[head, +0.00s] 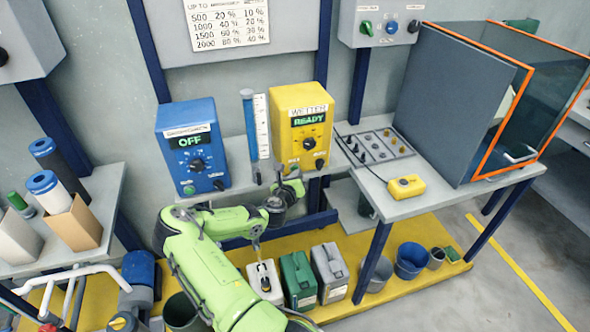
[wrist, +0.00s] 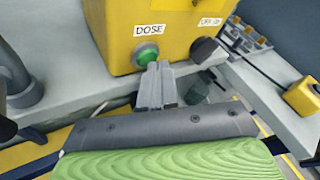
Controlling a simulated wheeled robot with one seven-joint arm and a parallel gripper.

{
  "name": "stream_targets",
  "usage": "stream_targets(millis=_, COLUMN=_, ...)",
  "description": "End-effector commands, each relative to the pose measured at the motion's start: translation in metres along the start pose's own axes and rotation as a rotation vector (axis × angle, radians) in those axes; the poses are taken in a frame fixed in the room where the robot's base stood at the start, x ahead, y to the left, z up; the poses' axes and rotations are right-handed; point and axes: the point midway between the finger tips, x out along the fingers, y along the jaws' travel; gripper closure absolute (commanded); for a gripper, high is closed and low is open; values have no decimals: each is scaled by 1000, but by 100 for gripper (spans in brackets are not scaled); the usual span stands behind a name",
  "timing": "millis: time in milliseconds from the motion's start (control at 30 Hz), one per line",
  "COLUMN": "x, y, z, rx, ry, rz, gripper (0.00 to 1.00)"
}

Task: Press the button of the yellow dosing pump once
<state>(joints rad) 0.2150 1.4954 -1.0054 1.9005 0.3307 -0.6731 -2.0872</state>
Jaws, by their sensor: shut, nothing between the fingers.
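The yellow dosing pump (head: 302,130) stands on the rear shelf in the head view, with a green READY display and a black knob. In the wrist view the pump's lower front (wrist: 115,25) fills the top. Its green button (wrist: 146,53) sits under the DOSE label, beside a dark OFF/ON knob (wrist: 203,50). My gripper (wrist: 159,67) is shut and empty, with its fingertips just below and right of the green button. I cannot tell whether they touch it. In the head view my gripper is at the pump's lower left front and the button is hard to make out.
A blue unit (head: 191,145) showing OFF stands left of the pump, with a blue-topped gauge tube (head: 250,125) between them. A small yellow box (head: 406,187) and a grey socket panel (head: 374,146) lie to the right. Canisters (head: 298,280) stand on the yellow platform below.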

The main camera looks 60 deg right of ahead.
Motion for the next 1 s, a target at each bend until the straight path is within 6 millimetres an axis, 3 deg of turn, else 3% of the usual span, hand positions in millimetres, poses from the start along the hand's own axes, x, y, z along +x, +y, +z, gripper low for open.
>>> stream_targets(millis=633, x=3, y=2, z=2, rx=0, ry=-1, rz=1, gripper=100)
stream_targets(millis=1000, x=-11, y=-5, z=-6, rx=0, ry=0, rz=1, gripper=100)
